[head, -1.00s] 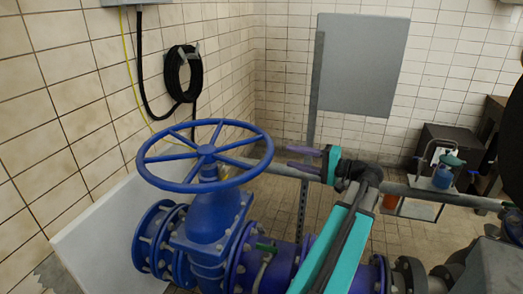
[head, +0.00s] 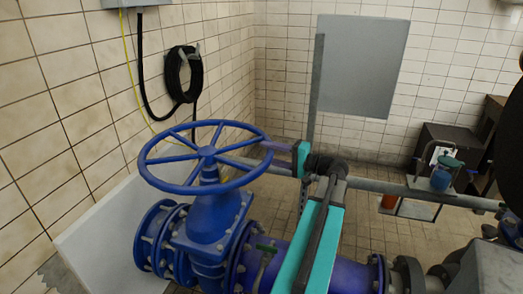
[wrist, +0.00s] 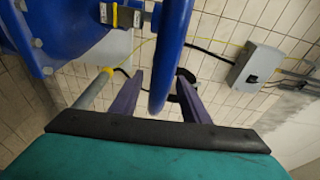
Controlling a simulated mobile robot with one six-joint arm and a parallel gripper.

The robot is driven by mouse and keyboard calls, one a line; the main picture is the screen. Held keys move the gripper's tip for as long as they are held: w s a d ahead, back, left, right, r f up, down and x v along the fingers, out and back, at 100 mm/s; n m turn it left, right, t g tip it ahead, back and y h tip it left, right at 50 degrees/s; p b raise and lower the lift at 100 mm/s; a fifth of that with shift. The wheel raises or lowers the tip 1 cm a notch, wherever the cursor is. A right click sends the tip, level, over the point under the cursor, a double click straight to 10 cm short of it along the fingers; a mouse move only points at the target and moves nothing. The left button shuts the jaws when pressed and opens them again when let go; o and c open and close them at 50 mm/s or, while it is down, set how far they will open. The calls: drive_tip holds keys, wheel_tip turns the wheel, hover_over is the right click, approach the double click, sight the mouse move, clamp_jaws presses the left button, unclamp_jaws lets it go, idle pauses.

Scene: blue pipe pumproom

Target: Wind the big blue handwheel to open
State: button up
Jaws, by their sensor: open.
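The big blue handwheel (head: 207,153) sits level on top of the blue valve body (head: 212,220), left of centre in the head view. My gripper (head: 268,153) is at the right side of the wheel's rim, with its teal and black body to the right. In the wrist view, the wheel's rim (wrist: 170,50) runs down between the two purple fingers of my gripper (wrist: 158,85). The fingers are spread, with gaps beside the rim. In the head view, the fingertips are partly hidden at the rim.
A grey horizontal pipe (head: 385,187) passes behind my arm. A grey panel (head: 360,66) is at the back, and a coiled black hose (head: 183,75) hangs on the left tiled wall.

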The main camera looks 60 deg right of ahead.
drive_tip(key=shift+w+f+p, duration=0.1)
drive_tip(key=shift+w+p, duration=0.2)
drive_tip(key=shift+w, duration=1.45)
clamp_jaws()
